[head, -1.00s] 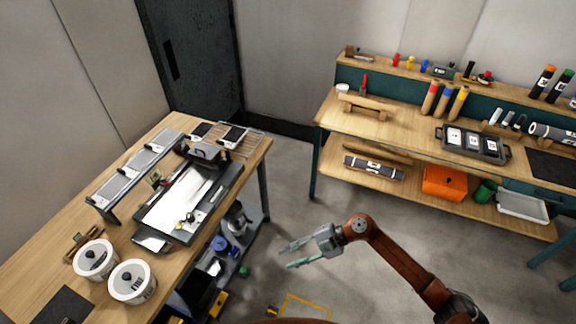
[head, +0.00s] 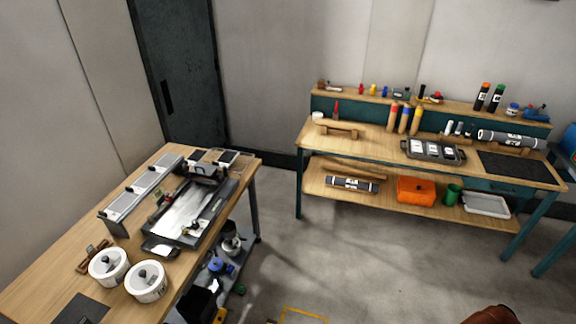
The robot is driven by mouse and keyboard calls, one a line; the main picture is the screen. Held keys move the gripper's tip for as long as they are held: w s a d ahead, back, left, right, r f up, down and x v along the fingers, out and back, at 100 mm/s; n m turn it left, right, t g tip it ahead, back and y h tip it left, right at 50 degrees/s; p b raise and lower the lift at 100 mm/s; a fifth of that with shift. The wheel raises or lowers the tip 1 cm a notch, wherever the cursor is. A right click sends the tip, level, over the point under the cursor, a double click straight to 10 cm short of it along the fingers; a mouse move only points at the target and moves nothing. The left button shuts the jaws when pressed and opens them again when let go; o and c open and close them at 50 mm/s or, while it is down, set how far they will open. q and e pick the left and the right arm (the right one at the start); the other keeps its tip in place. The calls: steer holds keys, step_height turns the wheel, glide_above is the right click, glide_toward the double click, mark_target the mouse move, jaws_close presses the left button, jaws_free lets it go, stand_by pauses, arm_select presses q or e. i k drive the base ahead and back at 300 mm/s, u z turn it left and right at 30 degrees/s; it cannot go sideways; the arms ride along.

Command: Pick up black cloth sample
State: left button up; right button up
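I cannot tell for sure which dark piece is the black cloth sample. Small dark pieces with light edges, one of them a dark square (head: 228,157), lie at the far end of the left table (head: 50,262). A flat black sheet (head: 82,310) lies at that table's near edge, cut by the frame. A larger dark mat (head: 520,168) lies on the right end of the back bench (head: 372,141).
Two white lidded tubs (head: 109,267) and a black-framed tray (head: 190,212) stand on the left table. A dark tray (head: 433,151) with white labelled pieces and a grey roll (head: 511,139) are on the bench. An orange box (head: 416,190) sits on its lower shelf.

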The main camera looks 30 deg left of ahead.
mark_target(224, 160)
steer(key=u, duration=0.8)
steer(key=k, duration=0.1)
steer(key=z, duration=1.15)
steer(key=i, duration=2.05)
steer(key=u, duration=0.65)
steer(key=i, duration=1.85)
steer(key=u, duration=1.4)
steer(key=i, duration=1.05)
steer(key=u, duration=2.2)
steer(key=i, duration=1.45)
steer(key=u, duration=0.55)
